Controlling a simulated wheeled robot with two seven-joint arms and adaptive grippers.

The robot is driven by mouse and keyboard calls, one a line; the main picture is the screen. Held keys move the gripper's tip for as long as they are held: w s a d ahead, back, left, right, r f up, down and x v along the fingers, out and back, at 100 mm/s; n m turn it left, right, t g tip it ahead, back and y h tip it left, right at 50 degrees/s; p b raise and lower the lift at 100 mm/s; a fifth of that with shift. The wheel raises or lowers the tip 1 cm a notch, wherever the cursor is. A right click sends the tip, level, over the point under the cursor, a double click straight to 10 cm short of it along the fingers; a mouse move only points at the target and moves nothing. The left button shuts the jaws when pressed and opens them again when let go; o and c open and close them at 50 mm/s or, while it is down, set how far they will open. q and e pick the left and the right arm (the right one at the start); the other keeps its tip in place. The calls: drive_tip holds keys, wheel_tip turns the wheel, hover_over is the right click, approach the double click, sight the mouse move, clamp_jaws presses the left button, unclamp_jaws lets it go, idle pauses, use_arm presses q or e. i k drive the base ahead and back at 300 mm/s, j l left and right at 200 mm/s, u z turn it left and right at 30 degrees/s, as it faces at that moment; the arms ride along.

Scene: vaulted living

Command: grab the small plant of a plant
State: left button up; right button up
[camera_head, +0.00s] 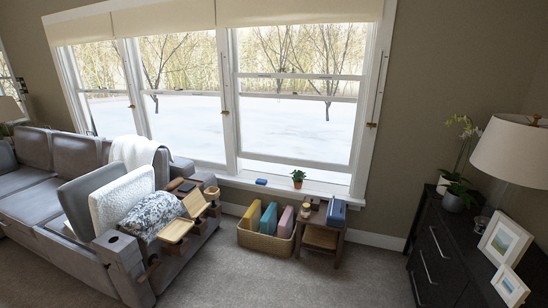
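A small green plant (298,175) in a terracotta-coloured pot stands upright on the windowsill (325,188), in front of the right window. It is far off, near the middle of the camera_head view, and nothing covers it. A second, larger plant (459,190) with white flowers stands in pots on the dark dresser at the right. Neither of my grippers shows in this view, so I cannot see either gripper's state or its distance from the plants.
A blue item (261,181) lies on the sill. Below stand a wicker basket (265,243) of coloured items and a small side table (320,238). A grey sofa (50,190) with wooden trays fills the left, a dark dresser (435,250) the right. Carpet (300,285) between is clear.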

sight(297, 182)
drive_tip(key=i, duration=1.7)
drive_tip(key=i+z, duration=0.2)
drive_tip(key=i, duration=0.2)
drive_tip(key=i+j+z, duration=0.2)
drive_tip(key=i, duration=0.2)
drive_tip(key=i+j+z, duration=0.2)
drive_tip(key=i+z, duration=0.2)
drive_tip(key=i+j+z, duration=0.45)
drive_tip(key=i+l, duration=0.05)
